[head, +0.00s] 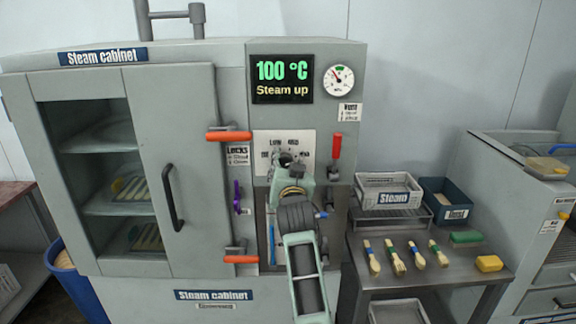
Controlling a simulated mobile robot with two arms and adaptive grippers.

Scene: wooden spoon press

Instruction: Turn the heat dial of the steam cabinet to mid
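The steam cabinet (170,150) fills the left and middle of the head view. Its display (282,79) reads 100 °C and "Steam up". The heat dial's pale plate (262,142) is below the display, with small "low" and "mid" labels along its top. My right gripper (290,162) is in front of this plate, its fingers pointing at the dial. The gripper hides the dial, so its setting, and whether the fingers touch it or are closed, cannot be told. My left gripper is not in view.
A red lever (336,147) stands just right of the plate. Two orange-handled locks (229,136) and a purple handle (237,196) are left of my arm.

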